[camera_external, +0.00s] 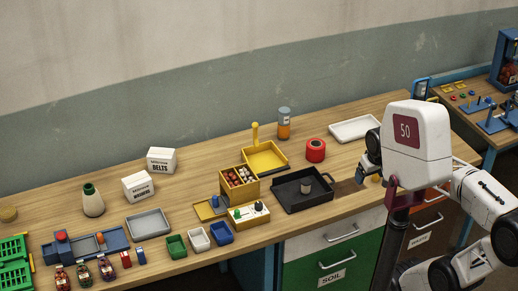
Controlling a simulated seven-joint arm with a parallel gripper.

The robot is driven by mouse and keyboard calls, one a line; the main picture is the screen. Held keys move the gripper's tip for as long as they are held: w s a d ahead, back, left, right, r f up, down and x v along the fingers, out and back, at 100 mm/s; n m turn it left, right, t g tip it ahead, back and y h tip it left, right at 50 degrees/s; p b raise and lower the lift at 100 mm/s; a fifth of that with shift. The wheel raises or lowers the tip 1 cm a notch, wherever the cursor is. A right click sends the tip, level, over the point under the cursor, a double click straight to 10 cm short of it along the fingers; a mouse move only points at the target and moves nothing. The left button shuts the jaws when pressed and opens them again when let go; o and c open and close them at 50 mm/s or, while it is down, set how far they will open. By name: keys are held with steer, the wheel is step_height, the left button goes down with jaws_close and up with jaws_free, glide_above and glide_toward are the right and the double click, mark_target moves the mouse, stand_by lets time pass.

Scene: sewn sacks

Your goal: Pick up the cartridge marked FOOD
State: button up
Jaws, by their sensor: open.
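No marking that reads FOOD can be made out at this size, so I cannot tell which thing is the cartridge. An upright orange cylinder (284,124) with a grey top and a pale label stands at the back of the table. A small grey cylinder (306,187) stands in the black tray (287,205). My gripper (364,178) is at the right, low over the table, just right of the black tray and apart from both cylinders. It is open; its fingers are small and partly hidden by my arm.
A red roll (316,150), a yellow tray (278,166) with an upright yellow handle and a white tray (354,128) lie near the black tray. White boxes (161,160), a vase (92,200) and several small bins (199,239) stand left. Bare wood (210,160) shows at the back.

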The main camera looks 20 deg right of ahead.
steer(key=w+d+r+t, duration=0.15)
steer(key=w+t, duration=0.25)
steer(key=w, duration=1.4)
steer(key=w+d+r+t, duration=0.15)
steer(key=w+t, duration=0.25)
steer(key=w, duration=1.4)
steer(key=n+t+y, duration=0.1)
steer(key=t+y, duration=0.1)
steer(key=t, duration=0.5)
glide_above(288, 116)
steer(key=s, duration=0.5)
step_height(288, 116, down, 3)
step_height(288, 116, down, 17)
steer(key=shift+s+f, duration=0.1)
steer(key=shift+w, duration=1.3)
steer(key=shift+w+a, duration=0.1)
steer(key=shift+w+a, duration=0.15)
steer(key=shift+w, duration=2.35)
